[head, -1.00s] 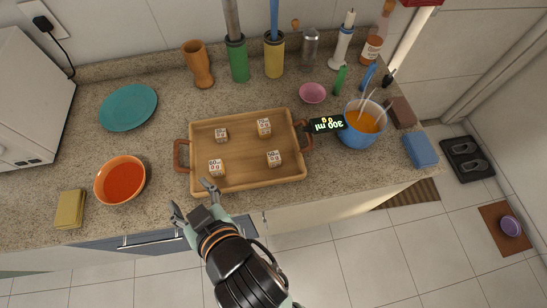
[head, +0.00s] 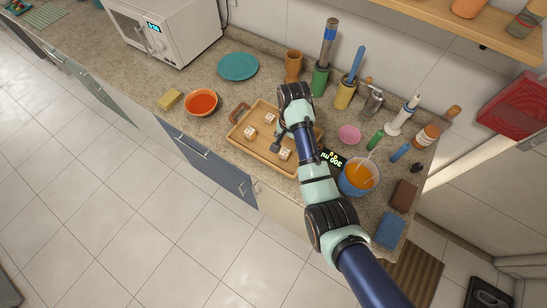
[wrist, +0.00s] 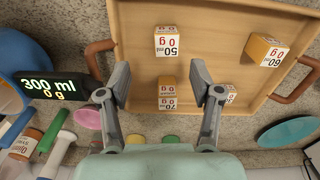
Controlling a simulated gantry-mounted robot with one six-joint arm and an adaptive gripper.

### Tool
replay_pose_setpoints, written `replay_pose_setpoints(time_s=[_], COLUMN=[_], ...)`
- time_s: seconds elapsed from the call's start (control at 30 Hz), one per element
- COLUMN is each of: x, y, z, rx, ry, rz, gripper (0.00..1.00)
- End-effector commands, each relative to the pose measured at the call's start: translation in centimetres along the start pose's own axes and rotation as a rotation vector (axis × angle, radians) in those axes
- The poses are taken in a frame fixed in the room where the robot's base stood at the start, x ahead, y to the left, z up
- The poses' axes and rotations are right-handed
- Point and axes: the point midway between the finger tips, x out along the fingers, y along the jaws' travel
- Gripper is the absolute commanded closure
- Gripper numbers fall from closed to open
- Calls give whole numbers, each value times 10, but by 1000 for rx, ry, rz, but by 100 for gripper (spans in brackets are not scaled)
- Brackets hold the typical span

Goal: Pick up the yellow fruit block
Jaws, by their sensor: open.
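Several small blocks with white number labels and yellow-tan sides stand in a wooden tray (head: 233,139); I cannot tell a fruit picture on any. In the wrist view, a block marked 70 (wrist: 168,95) lies between my open fingers, apart from both. A block marked 50 (wrist: 166,42) is above it, one marked 60 (wrist: 266,50) is at right, and another (wrist: 231,93) is partly behind the right finger. My gripper (wrist: 160,80) is open and empty. In the head view it (head: 281,141) is over the tray, and my arm hides part of the tray.
A blue bowl of orange liquid (head: 359,178) and a black 300 ml display (head: 333,158) stand right of the tray. A red-orange bowl (head: 201,102), yellow sponge (head: 170,99) and teal plate (head: 238,66) are left. Utensil holders (head: 320,80) stand behind.

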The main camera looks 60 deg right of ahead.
Motion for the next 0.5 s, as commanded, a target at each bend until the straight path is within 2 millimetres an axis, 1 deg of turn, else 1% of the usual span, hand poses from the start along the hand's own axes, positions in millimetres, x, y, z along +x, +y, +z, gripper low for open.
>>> replay_pose_setpoints(time_s=[0.13,0.3,0.43,0.5], x=[4,25,30,38], y=[2,2,1,0], z=[-1,0,0,0], rx=[8,6,5,4], ry=[-6,-7,-4,-6], rz=[5,6,4,5], gripper=[35,35,35,35])
